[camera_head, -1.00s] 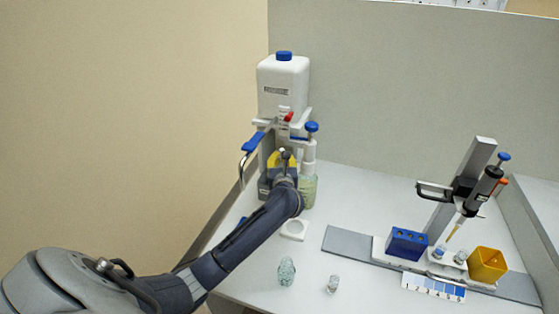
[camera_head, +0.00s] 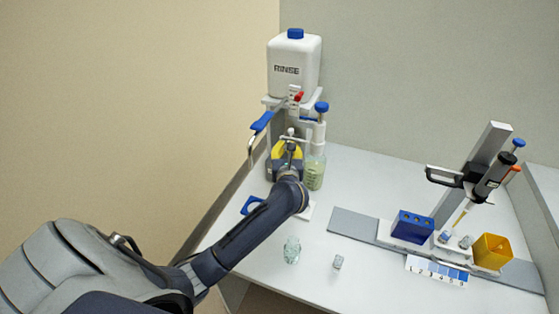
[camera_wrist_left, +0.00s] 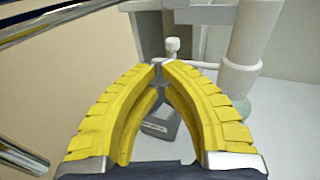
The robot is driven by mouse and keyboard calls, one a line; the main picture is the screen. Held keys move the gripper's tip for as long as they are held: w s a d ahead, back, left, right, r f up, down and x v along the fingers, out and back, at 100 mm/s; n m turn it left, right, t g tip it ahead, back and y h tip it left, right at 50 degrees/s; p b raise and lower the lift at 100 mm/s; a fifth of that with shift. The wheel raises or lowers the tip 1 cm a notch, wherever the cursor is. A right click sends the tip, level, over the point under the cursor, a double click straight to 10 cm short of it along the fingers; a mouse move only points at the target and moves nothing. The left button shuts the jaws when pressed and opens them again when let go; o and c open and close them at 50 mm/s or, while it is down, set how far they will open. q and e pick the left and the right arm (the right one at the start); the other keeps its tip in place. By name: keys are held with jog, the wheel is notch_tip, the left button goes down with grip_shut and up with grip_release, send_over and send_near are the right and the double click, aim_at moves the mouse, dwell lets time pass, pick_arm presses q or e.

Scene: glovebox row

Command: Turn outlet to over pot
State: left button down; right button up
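The white rinse dispenser (camera_head: 294,70) stands at the back of the table with a blue lever (camera_head: 262,122) on its left. My left gripper (camera_head: 288,146) is at its lower front. In the left wrist view, the yellow fingertips (camera_wrist_left: 161,68) come nearly together around a thin grey stem below a white knob (camera_wrist_left: 172,44). This appears to be the outlet; the contact itself is small and partly hidden. A greenish clear vessel (camera_head: 315,173) stands just right of the gripper. I cannot tell for certain which vessel is the pot. My right gripper is out of view.
Two small clear jars (camera_head: 292,250) (camera_head: 338,262) stand at the front. A white holder (camera_head: 308,211) is mostly hidden behind my forearm. A pipette stand (camera_head: 470,180), blue rack (camera_head: 412,226) and yellow bin (camera_head: 491,251) are at the right. The table's middle back is clear.

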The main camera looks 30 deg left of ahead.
pick_arm(q)
jog(key=s+a+v, duration=0.1)
jog(key=v, duration=0.6)
jog(key=shift+s, duration=0.35)
